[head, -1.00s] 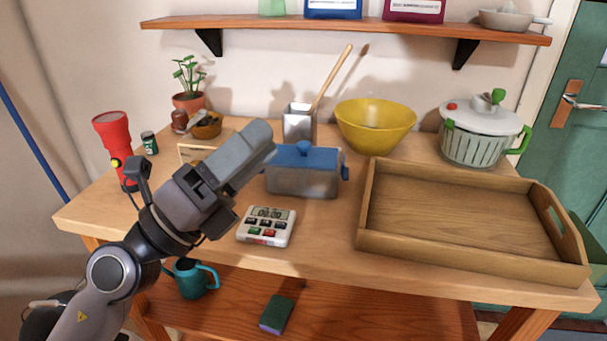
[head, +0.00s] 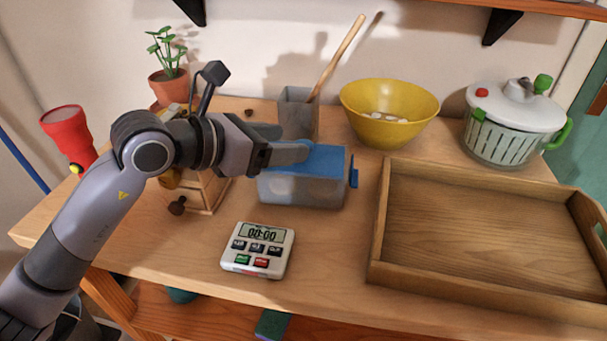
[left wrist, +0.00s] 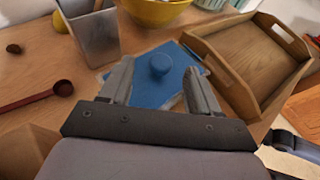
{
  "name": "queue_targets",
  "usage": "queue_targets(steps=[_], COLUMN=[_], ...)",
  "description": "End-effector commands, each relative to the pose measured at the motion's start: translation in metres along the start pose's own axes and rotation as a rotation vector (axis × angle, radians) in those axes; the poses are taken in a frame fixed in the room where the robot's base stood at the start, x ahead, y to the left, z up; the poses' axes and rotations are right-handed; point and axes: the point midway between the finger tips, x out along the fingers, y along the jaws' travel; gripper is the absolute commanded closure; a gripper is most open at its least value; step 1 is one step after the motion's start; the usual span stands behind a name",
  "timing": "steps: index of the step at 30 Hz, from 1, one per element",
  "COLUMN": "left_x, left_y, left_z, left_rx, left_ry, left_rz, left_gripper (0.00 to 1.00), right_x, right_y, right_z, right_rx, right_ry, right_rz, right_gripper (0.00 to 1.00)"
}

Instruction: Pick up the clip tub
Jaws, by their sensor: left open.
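The clip tub (head: 300,190) is a grey, box-shaped tub with a blue lid and a blue tab on its right side. It stands on the wooden worktop. In the left wrist view the lid (left wrist: 152,92) has a round blue knob (left wrist: 160,64). My left gripper (head: 290,142) comes in from the left, open, with its fingers over the lid. In the left wrist view its two fingers (left wrist: 160,72) appear on either side of the knob, apart from it. In the head view the fingers hide the knob. My right gripper is not in view.
A kitchen timer (head: 258,250) lies in front of the tub. A wooden tray (head: 376,245) stands close on its right. A grey metal container (head: 297,118) with a wooden-handled tool and a yellow bowl (head: 385,105) stand behind. A wooden box (head: 207,190) is on the left.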

Motion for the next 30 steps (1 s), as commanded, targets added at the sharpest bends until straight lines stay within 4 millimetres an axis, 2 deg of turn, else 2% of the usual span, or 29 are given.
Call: queue_targets(steps=[10, 20, 22, 26, 27, 30], left_x=[0.044, 0.051, 0.051, 0.051, 0.051, 0.051], left_y=[-0.003, -0.003, -0.003, -0.003, -0.003, -0.003], left_z=[-0.002, -0.003, -0.003, -0.003, -0.003, -0.002], left_rx=[-0.002, -0.001, -0.001, -0.001, -0.001, -0.001], left_ry=[-0.002, -0.002, -0.002, -0.002, -0.002, -0.004], left_rz=[-0.002, -0.002, -0.002, -0.002, -0.002, -0.001], left_gripper=[0.38, 0.38, 0.55, 0.97, 1.00, 1.00], right_x=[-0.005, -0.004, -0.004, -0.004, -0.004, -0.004], right_y=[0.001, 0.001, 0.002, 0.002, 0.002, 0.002], right_z=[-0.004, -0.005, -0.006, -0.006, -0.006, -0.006], right_rx=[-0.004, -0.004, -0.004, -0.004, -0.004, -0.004], right_ry=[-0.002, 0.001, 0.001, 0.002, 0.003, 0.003], right_rz=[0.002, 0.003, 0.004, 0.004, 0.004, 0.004], right_gripper=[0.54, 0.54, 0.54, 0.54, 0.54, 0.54])
